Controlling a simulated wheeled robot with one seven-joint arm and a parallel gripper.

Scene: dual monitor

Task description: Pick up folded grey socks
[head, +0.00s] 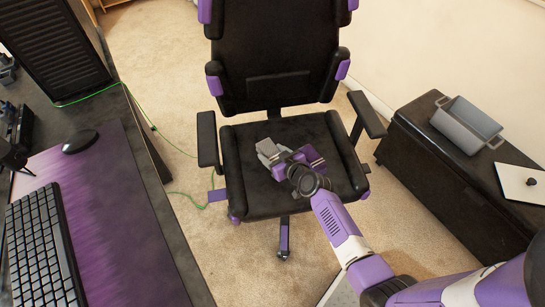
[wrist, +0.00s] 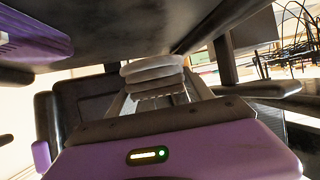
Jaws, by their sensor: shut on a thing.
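The folded grey socks (head: 267,148) are over the seat of the black and purple office chair (head: 255,205). In the wrist view the socks (wrist: 152,72) show as a stack of pale grey folds between my fingers. My gripper (head: 273,157) is shut on them, reaching in from the lower right. In the wrist view my gripper (wrist: 155,98) has a finger on each side of the folds. I cannot tell whether the socks still touch the seat. My wrist and gripper body hide part of the seat.
The chair's left armrest (head: 208,139) and right armrest (head: 366,114) flank the seat. A desk with a keyboard (head: 42,245) and mouse (head: 80,142) is at left. A dark cabinet (head: 425,150) at right bears a grey bin (head: 466,124). A green cable (head: 168,143) hangs beside the desk.

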